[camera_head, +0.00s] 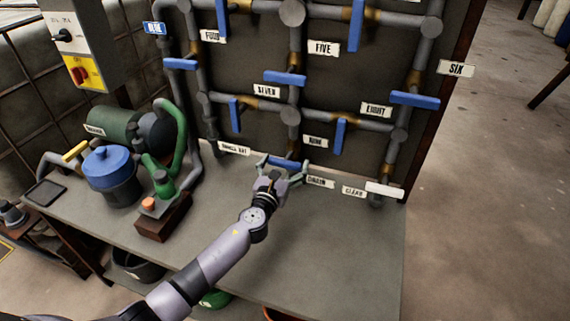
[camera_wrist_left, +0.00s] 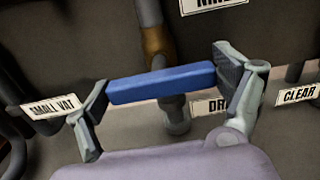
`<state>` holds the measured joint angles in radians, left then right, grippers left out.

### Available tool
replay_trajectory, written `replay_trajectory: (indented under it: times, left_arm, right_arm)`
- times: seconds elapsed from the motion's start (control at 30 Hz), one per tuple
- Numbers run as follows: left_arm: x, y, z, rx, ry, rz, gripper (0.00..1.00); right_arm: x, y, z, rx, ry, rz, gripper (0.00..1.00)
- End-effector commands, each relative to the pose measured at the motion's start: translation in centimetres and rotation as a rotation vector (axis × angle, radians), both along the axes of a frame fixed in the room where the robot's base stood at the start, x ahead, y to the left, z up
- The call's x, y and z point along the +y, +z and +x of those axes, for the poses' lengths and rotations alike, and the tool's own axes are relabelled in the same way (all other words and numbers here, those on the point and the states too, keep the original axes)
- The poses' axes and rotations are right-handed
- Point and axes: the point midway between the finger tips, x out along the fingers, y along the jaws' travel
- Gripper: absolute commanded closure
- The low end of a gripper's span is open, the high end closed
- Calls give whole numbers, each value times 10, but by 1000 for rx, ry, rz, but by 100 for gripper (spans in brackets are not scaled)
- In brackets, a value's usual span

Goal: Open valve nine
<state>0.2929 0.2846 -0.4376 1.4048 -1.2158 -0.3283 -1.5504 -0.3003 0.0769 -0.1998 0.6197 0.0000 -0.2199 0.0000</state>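The NINE label (camera_head: 315,142) is up and right of a blue lever (camera_head: 285,163) low on the middle upright pipe. By the labels' layout, I take this lever as valve nine. It lies crosswise to its pipe. My left gripper (camera_head: 284,172) is at this lever, its fingers spread wide. In the left wrist view the lever (camera_wrist_left: 162,83) spans the gap between the fingertips (camera_wrist_left: 160,88), one finger by each end. I cannot tell whether they touch it. The NINE label's lower edge (camera_wrist_left: 212,5) shows at the top. My right gripper is not in view.
Nearby are another blue lever (camera_head: 340,135) and the labels SMALL VAT (camera_head: 234,148), DRAIN (camera_head: 320,182) and CLEAR (camera_head: 354,191). A blue-lidded vat (camera_head: 110,175) and green pump piping (camera_head: 180,150) stand left on the grey bench (camera_head: 330,240). The bench front is mostly clear.

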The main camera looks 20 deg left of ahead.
Motion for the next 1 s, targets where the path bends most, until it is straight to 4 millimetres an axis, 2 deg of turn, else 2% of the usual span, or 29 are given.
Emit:
replay_trajectory:
  times: [0.07, 0.43, 0.77, 1.0]
  left_arm:
    - [0, 0, 0, 0, 0, 0, 20]
    - [0, 0, 0, 0, 0, 0, 45]
    - [0, -1, 0, 3, 0, -48, 45]
    - [0, -2, 0, 8, 1, -194, 45]
  right_arm:
    - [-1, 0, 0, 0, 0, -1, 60]
    - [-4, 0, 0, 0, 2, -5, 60]
    - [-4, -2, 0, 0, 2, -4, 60]
    - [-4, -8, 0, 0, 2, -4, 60]
